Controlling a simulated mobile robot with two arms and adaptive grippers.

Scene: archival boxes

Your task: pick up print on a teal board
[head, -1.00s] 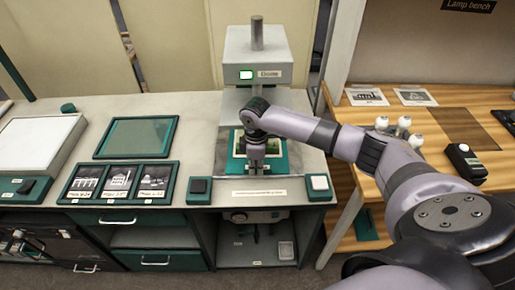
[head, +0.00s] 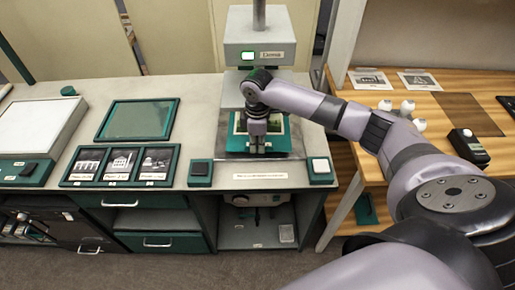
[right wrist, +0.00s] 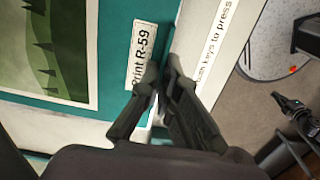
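The print on a teal board lies on the bed of the press, under its grey head; its green landscape picture (right wrist: 45,45) and its label "Print R-59" (right wrist: 141,55) show in the right wrist view. In the head view the teal board (head: 281,143) is partly hidden by my right gripper (head: 257,150). The right gripper points down at the board's front part. In the right wrist view its fingertips (right wrist: 162,66) are close together beside the label, at the board's edge. I cannot tell whether they touch or clasp the board. My left gripper is out of view.
The press (head: 262,55) stands close behind the gripper. Two key blocks, dark (head: 200,170) and white (head: 320,168), flank the bed. A framed trio of photos (head: 120,164) and an empty green tray (head: 138,119) lie left. The wooden lamp bench (head: 400,135) stands right.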

